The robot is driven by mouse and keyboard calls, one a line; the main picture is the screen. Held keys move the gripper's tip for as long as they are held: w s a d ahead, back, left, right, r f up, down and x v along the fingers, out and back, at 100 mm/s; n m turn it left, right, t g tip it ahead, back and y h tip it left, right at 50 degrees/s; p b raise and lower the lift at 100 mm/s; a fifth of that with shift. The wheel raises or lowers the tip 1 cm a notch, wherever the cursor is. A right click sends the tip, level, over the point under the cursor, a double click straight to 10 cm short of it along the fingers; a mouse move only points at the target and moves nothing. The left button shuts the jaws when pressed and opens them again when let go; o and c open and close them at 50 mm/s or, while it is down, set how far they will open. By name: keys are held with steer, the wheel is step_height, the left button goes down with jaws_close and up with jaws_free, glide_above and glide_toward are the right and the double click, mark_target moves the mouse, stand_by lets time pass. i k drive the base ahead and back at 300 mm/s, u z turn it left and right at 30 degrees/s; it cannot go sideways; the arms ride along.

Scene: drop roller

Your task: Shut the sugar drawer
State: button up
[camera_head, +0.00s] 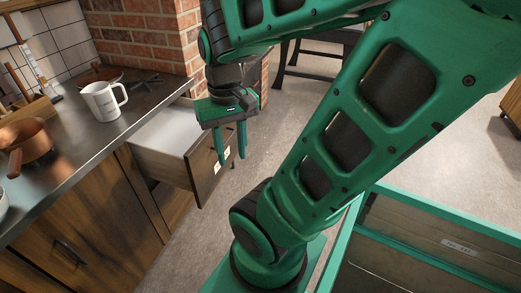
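The drawer (174,169) stands pulled out from the wooden counter, below the worktop. Its inside is pale and looks empty where it shows. Its dark wooden front carries a small white label (218,168), too small to read. My gripper (230,160) points down at the drawer front, on its outer side in this view. Its two green fingers are spread apart with nothing between them. I cannot tell whether a finger touches the front. The fingers and gripper body hide part of the front and its handle.
The worktop (110,135) holds a white mug (103,101), a copper pan (30,141) and other kitchenware. A brick pillar (160,40) stands behind. A dark trestle (315,55) stands farther back. The floor (215,225) beside the drawer is clear.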

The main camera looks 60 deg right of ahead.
mark_target(173, 149)
steer(key=z, duration=0.05)
steer(key=k, duration=0.25)
steer(key=z, duration=0.5)
steer(key=i, duration=0.9)
steer(key=z, duration=0.95)
steer(key=k, duration=1.05)
steer(key=u, duration=0.65)
steer(key=i, duration=0.25)
steer(key=u, duration=0.05)
